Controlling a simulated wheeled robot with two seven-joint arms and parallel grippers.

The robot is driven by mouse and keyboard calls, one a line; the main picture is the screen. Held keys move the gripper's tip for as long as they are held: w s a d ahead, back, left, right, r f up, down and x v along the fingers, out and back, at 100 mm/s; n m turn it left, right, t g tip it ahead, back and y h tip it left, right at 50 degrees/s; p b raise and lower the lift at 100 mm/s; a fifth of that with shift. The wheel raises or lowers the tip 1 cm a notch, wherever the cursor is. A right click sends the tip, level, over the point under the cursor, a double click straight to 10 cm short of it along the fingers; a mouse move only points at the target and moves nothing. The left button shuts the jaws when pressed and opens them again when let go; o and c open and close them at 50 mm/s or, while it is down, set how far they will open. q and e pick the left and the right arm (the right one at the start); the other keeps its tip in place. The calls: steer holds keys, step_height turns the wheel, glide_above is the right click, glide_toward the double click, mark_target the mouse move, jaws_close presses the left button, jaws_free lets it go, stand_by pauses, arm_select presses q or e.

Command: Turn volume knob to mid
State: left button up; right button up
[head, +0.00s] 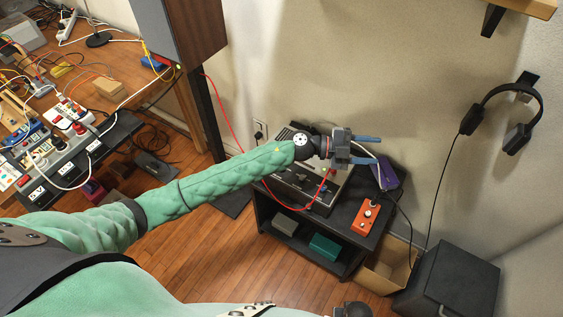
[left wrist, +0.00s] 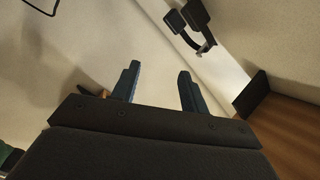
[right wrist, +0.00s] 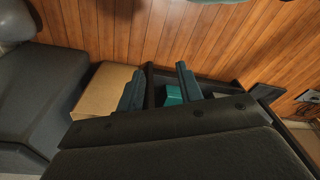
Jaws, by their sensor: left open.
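My left gripper (head: 378,150) is open and empty, above the right side of a grey device (head: 318,196) on a black cart, and its arm hides part of that device. Its two blue fingers stand apart in the left wrist view (left wrist: 158,72), with only wall behind them. An orange box (head: 367,216) with small controls on top sits at the cart's front right, below and apart from the gripper. I cannot tell which control is the volume knob or where it points. My right gripper (right wrist: 160,75) is open and empty in the right wrist view, with the cart and floor beyond.
A purple object (head: 388,174) stands beside the grey device. A teal box (head: 325,247) lies on the lower shelf. A cardboard box (head: 388,264) and black cabinet (head: 450,284) stand at right. Headphones (head: 505,97) hang on the wall. A red cable crosses near my left arm.

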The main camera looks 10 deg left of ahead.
arm_select(q)
steer(key=w+a+f+m+g+y, duration=0.2)
steer(key=a+f+m+g+y, duration=0.3)
steer(key=a+f+y, duration=0.5)
steer(key=w+a+f+n+g+y, duration=0.1)
steer(key=w+a+f+y, duration=0.15)
steer(key=a, duration=0.65)
steer(key=w+a+f+n+g+y, duration=0.1)
steer(key=w+a+f+y, duration=0.2)
steer(key=a, duration=0.5)
steer(key=shift+y, duration=0.35)
steer(key=p+x, duration=0.1)
steer(key=x, duration=0.1)
steer(key=p+x, duration=0.1)
steer(key=x, duration=0.1)
steer(key=shift+s, duration=0.35)
steer(key=shift+p+x, duration=0.45)
steer(key=shift+x, duration=0.5)
arm_select(e)
step_height(320, 180, down, 7)
steer(key=s+d, duration=0.1)
steer(key=d, duration=0.1)
steer(key=shift+t, duration=0.3)
arm_select(q)
steer(key=shift+c, duration=0.4)
arm_select(e)
steer(key=shift+s+d+r, duration=0.1)
steer(key=shift+r, duration=0.05)
